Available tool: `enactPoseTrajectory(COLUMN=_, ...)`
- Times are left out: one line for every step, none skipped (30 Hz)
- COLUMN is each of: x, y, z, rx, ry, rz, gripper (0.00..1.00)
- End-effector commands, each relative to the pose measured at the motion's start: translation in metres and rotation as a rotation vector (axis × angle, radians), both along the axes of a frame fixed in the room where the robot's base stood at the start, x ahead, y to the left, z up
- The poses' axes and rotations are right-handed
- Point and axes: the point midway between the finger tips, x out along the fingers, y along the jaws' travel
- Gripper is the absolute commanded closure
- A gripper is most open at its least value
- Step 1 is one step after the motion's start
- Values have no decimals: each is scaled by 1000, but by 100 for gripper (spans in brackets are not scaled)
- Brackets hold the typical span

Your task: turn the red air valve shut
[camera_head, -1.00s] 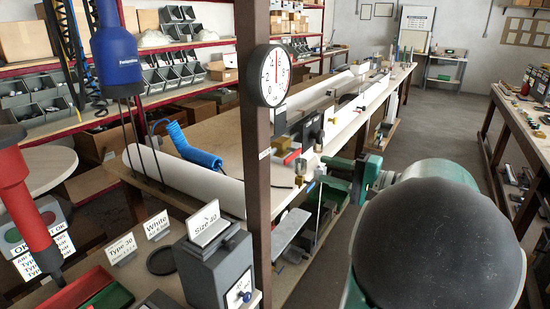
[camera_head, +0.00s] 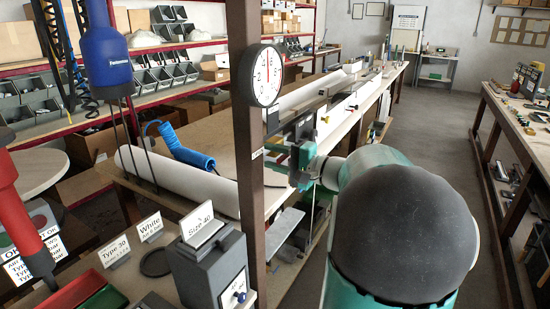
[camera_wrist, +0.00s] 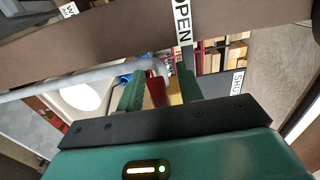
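The red valve handle (camera_wrist: 157,90) shows in the wrist view between the two green fingers of my gripper (camera_wrist: 159,73). A yellowish brass part (camera_wrist: 174,93) sits just right of it. The fingers stand apart, with a gap visible around the handle; I cannot tell whether either touches it. A white OPEN label (camera_wrist: 182,22) is above the fingers, and a SHUT label (camera_wrist: 237,83) is to the right. A grey pipe (camera_wrist: 80,78) runs in from the left and bends down near the handle. In the head view, my gripper (camera_head: 282,155) is beside the brown post and hides the valve.
A brown post (camera_head: 249,150) with a round gauge (camera_head: 266,75) stands close left of my gripper. A long bench (camera_head: 215,130) with a white profile (camera_head: 180,180) lies behind. A grey box (camera_head: 207,265) with a size card is in front. Floor at right is clear.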

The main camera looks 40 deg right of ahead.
Motion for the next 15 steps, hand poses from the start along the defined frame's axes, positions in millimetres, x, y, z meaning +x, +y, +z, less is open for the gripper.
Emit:
enactPoseTrajectory(x=0, y=0, z=0, rx=0, ry=0, rz=0, gripper=64)
enactPoseTrajectory(x=0, y=0, z=0, rx=0, ry=0, rz=0, gripper=64)
enactPoseTrajectory(x=0, y=0, z=0, rx=0, ry=0, rz=0, gripper=64)
enactPoseTrajectory(x=0, y=0, z=0, rx=0, ry=0, rz=0, gripper=64)
enactPoseTrajectory(x=0, y=0, z=0, rx=0, ry=0, rz=0, gripper=66)
enactPoseTrajectory(x=0, y=0, z=0, rx=0, ry=0, rz=0, gripper=73)
enactPoseTrajectory(x=0, y=0, z=0, rx=0, ry=0, rz=0, gripper=79)
enactPoseTrajectory(x=0, y=0, z=0, rx=0, ry=0, rz=0, gripper=85)
enactPoseTrajectory(x=0, y=0, z=0, rx=0, ry=0, rz=0, gripper=93)
enactPoseTrajectory(x=0, y=0, z=0, rx=0, ry=0, rz=0, gripper=99)
enactPoseTrajectory(x=0, y=0, z=0, rx=0, ry=0, rz=0, gripper=100)
enactPoseTrajectory(x=0, y=0, z=0, rx=0, ry=0, rz=0, gripper=100)
enactPoseTrajectory(x=-1, y=0, z=0, rx=0, ry=0, rz=0, gripper=100)
enactPoseTrajectory(x=-1, y=0, z=0, rx=0, ry=0, rz=0, gripper=100)
enactPoseTrajectory(x=-1, y=0, z=0, rx=0, ry=0, rz=0, gripper=100)
